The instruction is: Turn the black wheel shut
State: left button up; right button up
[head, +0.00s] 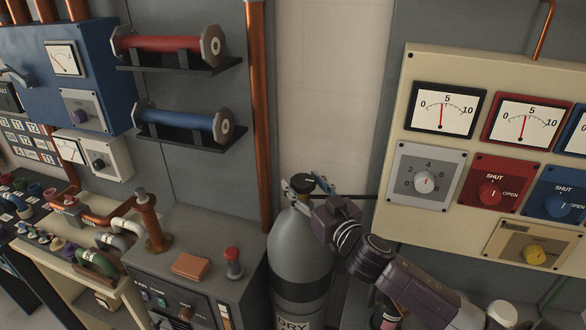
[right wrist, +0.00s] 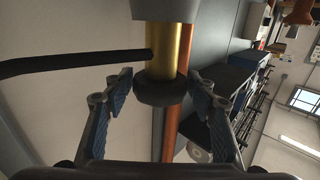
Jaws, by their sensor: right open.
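The black wheel (head: 303,183) sits on top of a grey gas cylinder (head: 300,246) with a black band and a label reading "DRY". My right gripper (head: 308,187) reaches it from the right and is open, with one finger on each side of the wheel. In the right wrist view the wheel (right wrist: 162,91) lies between the two blue-padded fingertips, on a brass stem (right wrist: 160,48). I cannot tell whether either finger touches the wheel. Part of the wheel is hidden by my gripper in the head view. My left gripper is not in view.
A thin black pipe (head: 358,197) runs from the valve to the right. A cream panel (head: 430,72) with gauges and knobs is at right. A copper pipe (head: 259,120) rises left of the cylinder. A grey cabinet (head: 191,228) stands close on the left.

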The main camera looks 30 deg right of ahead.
aim_at(296, 175)
jog(key=w, duration=0.2)
jog(key=w+p, duration=0.1)
jog(key=w, duration=0.1)
jog(key=shift+d+r, duration=0.15)
jog(key=shift+d, duration=0.05)
jog(key=shift+w+f+p, duration=0.2)
jog(key=shift+w+p, duration=0.15)
jog(key=shift+w, duration=0.55)
jog(key=shift+c, duration=0.3)
jog(key=c, duration=0.8)
jog(key=shift+w+f, duration=0.1)
jog(key=shift+f, duration=0.05)
jog(key=c, duration=0.4)
